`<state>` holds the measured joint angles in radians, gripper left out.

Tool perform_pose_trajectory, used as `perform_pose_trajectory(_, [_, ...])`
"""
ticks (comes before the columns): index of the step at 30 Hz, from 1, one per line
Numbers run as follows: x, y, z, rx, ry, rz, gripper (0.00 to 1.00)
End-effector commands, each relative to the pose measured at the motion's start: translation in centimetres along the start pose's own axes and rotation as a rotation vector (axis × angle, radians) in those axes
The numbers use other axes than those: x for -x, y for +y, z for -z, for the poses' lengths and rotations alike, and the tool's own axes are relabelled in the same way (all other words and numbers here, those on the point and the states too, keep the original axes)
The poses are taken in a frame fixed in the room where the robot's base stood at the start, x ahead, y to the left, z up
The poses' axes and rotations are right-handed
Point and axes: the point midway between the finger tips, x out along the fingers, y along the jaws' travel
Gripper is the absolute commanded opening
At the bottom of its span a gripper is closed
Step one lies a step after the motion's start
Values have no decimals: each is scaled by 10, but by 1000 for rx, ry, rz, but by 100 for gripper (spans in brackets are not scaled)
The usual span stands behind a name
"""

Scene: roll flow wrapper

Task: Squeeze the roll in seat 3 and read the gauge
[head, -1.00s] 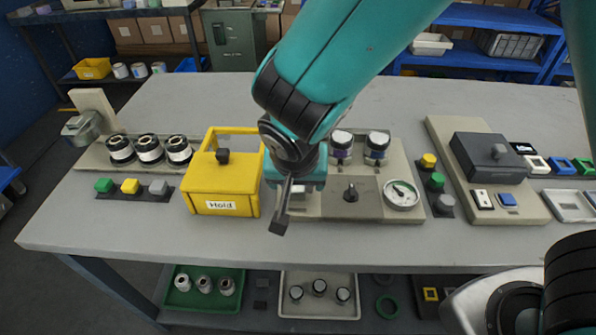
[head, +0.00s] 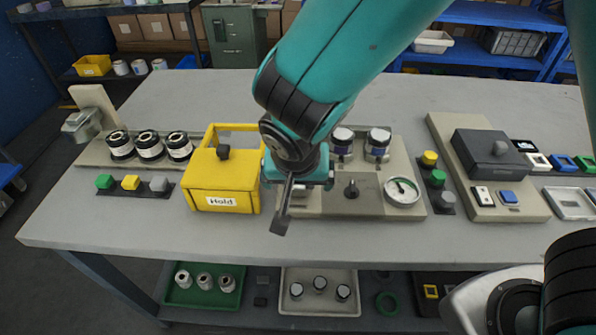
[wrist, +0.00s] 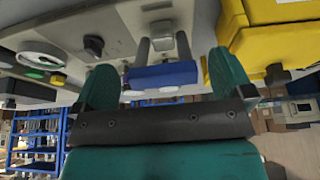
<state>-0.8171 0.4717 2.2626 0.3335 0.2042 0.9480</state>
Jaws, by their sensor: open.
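The middle station (head: 394,166) carries two visible dark-and-white rolls, a left one (head: 342,143) and a right one (head: 378,143). My arm covers the station's left part, and I cannot read any seat number. The round gauge (head: 403,192) is at its front right; its reading is too small to tell. My gripper (head: 299,178) is over the station's left end, beside the yellow box. In the wrist view my gripper (wrist: 165,75) is open, with its teal fingers apart. A blue bar-like part (wrist: 163,75) shows between them; I cannot tell whether they touch it.
The yellow "Hold" box (head: 221,182) stands close left of my gripper. A rack (head: 92,157) with three rolls is further left. A dark knob (head: 351,189) is left of the gauge. Coloured buttons (head: 437,178) stand right of it. The table's front strip is clear.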

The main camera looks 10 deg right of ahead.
Motion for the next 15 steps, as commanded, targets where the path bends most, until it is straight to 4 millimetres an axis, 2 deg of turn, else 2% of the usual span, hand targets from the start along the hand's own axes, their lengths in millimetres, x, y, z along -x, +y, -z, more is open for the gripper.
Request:
perform_pose_trajectory(5, [18, -2, 1, 0, 4, 6, 98])
perform_pose_trajectory(15, [103, -2, 0, 2, 4, 9, 98])
